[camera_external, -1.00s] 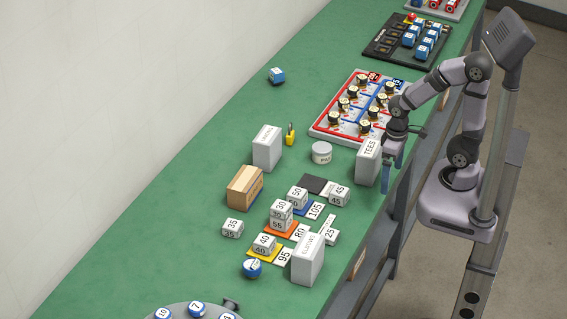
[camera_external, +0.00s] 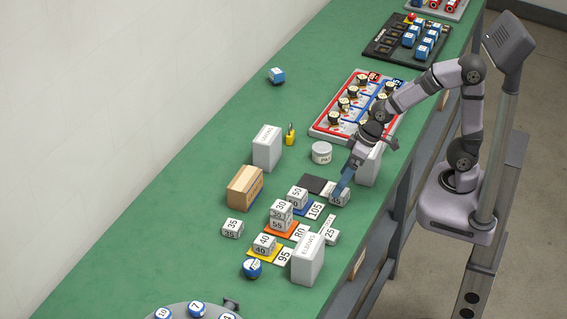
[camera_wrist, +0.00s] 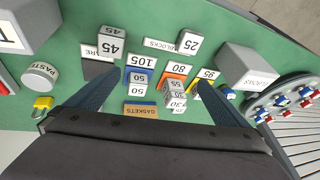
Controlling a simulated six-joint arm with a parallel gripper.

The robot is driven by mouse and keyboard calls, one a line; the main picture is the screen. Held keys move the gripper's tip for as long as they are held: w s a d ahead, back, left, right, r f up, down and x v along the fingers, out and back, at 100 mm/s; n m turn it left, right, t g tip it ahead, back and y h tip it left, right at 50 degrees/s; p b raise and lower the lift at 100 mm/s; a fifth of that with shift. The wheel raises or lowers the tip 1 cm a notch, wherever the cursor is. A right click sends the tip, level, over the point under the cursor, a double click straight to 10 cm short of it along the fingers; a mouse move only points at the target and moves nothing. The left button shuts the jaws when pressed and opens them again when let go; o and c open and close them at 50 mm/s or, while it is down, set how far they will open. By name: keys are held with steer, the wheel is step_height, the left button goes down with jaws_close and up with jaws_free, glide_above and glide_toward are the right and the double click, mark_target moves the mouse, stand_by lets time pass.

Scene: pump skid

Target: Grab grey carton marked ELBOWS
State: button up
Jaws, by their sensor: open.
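The grey carton marked ELBOWS (camera_external: 308,260) stands upright near the front edge of the green bench. In the wrist view the same carton (camera_wrist: 247,68) is at the upper right, its lettering upside down. My gripper (camera_external: 339,194) is open and empty, above the block marked 45 and well short of the ELBOWS carton. In the wrist view my two fingers (camera_wrist: 148,88) are spread apart over the numbered blocks, with the carton beyond the right finger. The carton's underside and far faces are hidden.
Numbered blocks (camera_external: 280,211) on coloured mats lie beside the carton. A TEES carton (camera_external: 367,168), partly behind my arm, and another grey carton (camera_external: 267,148) stand upright. A cardboard GASKETS box (camera_external: 244,187), a PASTE tub (camera_external: 321,153) and a yellow padlock (camera_external: 290,138) are around.

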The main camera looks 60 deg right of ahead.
steer(key=w+a+t+y+b, duration=0.1)
steer(key=w+a+t, duration=0.3)
steer(key=a, duration=0.7)
steer(key=w+a+t+y+b, duration=0.1)
steer(key=w+a+t, duration=0.2)
steer(key=a, duration=0.8)
steer(key=t+h+b, duration=0.2)
steer(key=t+h, duration=0.1)
steer(key=t, duration=0.4)
glide_above(318, 259)
steer(key=shift+r+m, duration=0.35)
steer(key=shift+m, duration=0.05)
step_height(318, 259, down, 10)
steer(key=shift+s+d+f, duration=0.1)
steer(key=shift+w+p, duration=1.45)
steer(key=shift+w, duration=2.25)
steer(key=shift+c, duration=0.6)
